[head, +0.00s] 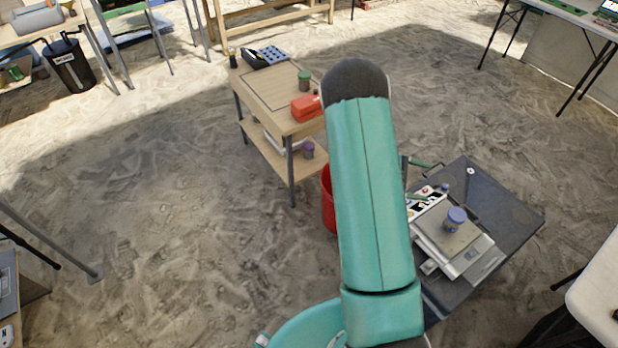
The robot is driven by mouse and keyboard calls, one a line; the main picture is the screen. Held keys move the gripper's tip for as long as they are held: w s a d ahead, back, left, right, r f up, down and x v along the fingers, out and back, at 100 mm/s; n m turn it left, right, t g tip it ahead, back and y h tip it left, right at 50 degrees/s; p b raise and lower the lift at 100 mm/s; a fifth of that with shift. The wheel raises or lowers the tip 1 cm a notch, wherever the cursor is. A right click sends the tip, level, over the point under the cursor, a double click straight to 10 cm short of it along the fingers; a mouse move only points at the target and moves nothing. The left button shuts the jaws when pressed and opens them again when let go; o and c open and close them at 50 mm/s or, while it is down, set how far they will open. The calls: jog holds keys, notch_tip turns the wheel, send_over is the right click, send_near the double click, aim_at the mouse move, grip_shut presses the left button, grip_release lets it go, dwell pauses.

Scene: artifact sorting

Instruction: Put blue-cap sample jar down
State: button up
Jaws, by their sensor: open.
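The blue-cap sample jar (456,220) stands upright on the tan top of a small pale platform (466,262). That platform rests on a dark grey table (512,215) at the right. The jar stands clear, with nothing touching its sides that I can see. My teal arm crosses the middle of the head view and covers the left part of this table. My gripper does not show.
A wooden two-level table (262,92) holds a green-lidded jar (304,82), an orange-red object (306,107) and a dark tray (268,57). A purple-capped jar (308,149) is on its lower shelf. A red bucket (328,200) is partly hidden. Open sand lies left.

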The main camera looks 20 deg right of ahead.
jog(key=a+r+m+t+y, duration=0.5)
jog(key=a+r+m+y, duration=0.15)
jog(key=a+r, duration=1.25)
jog(key=s+a+r+t+y, duration=0.3)
jog(key=s+a+r, duration=0.1)
jog(key=a, duration=0.6)
jog(key=s+a+r+t+y, duration=0.3)
jog(key=a+r, duration=0.3)
jog(key=a, duration=0.4)
jog(key=shift+s+r+t+y, duration=0.35)
jog(key=shift+s+t, duration=0.15)
jog(key=shift+t, duration=0.3)
